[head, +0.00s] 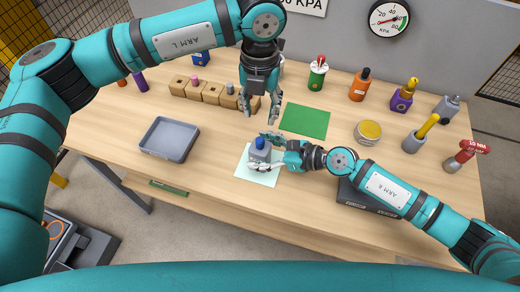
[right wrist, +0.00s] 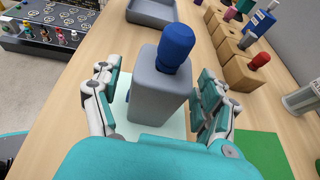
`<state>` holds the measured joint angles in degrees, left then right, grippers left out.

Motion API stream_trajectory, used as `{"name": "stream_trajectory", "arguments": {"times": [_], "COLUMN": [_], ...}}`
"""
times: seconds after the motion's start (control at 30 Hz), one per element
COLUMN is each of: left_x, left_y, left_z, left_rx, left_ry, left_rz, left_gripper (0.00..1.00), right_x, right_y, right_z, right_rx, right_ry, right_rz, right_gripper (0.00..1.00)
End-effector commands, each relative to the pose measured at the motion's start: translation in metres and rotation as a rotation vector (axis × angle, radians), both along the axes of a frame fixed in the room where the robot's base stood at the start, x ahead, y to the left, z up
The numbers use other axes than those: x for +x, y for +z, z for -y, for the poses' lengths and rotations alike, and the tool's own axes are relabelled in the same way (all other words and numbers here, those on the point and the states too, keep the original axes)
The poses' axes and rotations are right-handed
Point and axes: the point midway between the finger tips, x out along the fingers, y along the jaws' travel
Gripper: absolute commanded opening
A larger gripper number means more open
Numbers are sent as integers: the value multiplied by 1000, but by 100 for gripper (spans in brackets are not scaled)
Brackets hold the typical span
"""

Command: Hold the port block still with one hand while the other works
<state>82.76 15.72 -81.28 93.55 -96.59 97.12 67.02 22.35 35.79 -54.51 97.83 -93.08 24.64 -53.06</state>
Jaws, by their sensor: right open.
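A grey block with a blue rounded knob (head: 260,145) stands upright on a pale mat (head: 246,176); I take it for the port block. In the right wrist view the block (right wrist: 158,100) stands between the two fingers of my right gripper (head: 263,153). That gripper is open, with a gap visible between the block and the fingers. My left gripper (head: 261,110) points down above the table, behind the block and just left of the green mat. Its fingers are apart with nothing between them.
A row of wooden blocks with pegs (head: 211,94) lies behind, close to my left gripper. A grey tray (head: 169,139) is at left, a green mat (head: 306,120) behind right. Several coloured tools and a yellow-lidded tin (head: 368,132) stand at right. A dark case (head: 365,198) lies under my right arm.

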Motion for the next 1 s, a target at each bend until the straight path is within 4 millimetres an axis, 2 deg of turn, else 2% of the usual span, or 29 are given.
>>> {"name": "stream_trajectory", "arguments": {"times": [0.13,0.4,0.9,1.0], "left_x": [0,0,0,0], "left_y": [0,0,0,0], "left_z": [0,0,0,0], "left_rx": [0,0,0,0], "left_ry": [0,0,0,0], "left_rz": [0,0,0,0], "left_gripper": [38,38,38,38], "right_x": [2,2,2,2], "right_y": [-3,-3,-3,-3], "right_z": [-6,-6,-6,-6], "right_rx": [-1,-1,-1,-1], "right_ry": [1,0,0,0], "right_rz": [-1,0,0,0], "right_gripper": [77,76,12,12]}}
